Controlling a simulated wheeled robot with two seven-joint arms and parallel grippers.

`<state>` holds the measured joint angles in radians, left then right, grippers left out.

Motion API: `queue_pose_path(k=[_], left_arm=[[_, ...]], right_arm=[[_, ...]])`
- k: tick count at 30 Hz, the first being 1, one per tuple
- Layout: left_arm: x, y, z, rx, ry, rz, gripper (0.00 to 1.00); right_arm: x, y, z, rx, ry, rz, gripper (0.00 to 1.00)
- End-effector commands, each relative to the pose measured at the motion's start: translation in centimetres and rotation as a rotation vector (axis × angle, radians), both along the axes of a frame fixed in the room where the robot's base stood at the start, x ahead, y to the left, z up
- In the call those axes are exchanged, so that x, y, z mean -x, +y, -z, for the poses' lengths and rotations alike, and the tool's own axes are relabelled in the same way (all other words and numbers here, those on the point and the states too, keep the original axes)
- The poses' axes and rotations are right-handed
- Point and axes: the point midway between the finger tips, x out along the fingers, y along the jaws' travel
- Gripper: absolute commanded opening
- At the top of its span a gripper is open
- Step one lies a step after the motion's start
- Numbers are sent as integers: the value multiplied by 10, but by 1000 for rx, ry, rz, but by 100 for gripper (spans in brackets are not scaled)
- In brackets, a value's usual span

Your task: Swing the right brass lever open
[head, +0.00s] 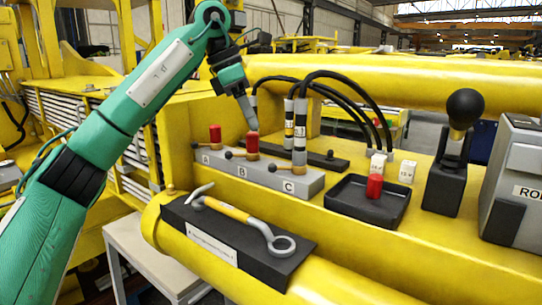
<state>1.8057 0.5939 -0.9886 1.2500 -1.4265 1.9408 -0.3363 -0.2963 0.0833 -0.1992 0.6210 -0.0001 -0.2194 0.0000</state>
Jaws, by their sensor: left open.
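A grey valve block (262,183) is marked A, B and C. The right brass lever (282,169) has a dark knob and sticks out to the left at the foot of the hose fitting over C. The lever at B (238,156) sits beneath a red cap (252,143), and the lever at A (204,145) sits by another red cap (215,133). My left gripper (251,124) points down just above the red cap at B, left of and above the right lever. It is open; its fingertips are small, and I cannot tell whether they touch the cap.
Black hoses (345,84) arch behind the block. A black tray (367,203) with a red cap stands at right, near small white blocks (407,171) and a black joystick (447,178). A yellow-handled wrench (234,212) lies on a black holder in front.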

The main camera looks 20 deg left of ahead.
Motion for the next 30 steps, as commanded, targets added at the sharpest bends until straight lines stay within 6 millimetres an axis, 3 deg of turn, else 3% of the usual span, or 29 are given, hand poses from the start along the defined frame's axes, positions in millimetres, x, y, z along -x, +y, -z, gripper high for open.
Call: queue_pose_path(k=[3,6,15,28,30], left_arm=[[-4,-9,25,-2,4,1,41],[-8,-16,45,-2,5,2,41],[-16,-34,90,-1,2,2,41],[-18,-38,101,0,0,0,41],[-18,-38,101,0,1,0,31]], right_arm=[[20,1,-4,-1,26,1,36],[23,3,-8,-2,30,1,36],[-6,7,-18,-8,-8,1,36],[6,4,-19,-4,7,1,36],[7,3,-19,-3,9,0,36]])
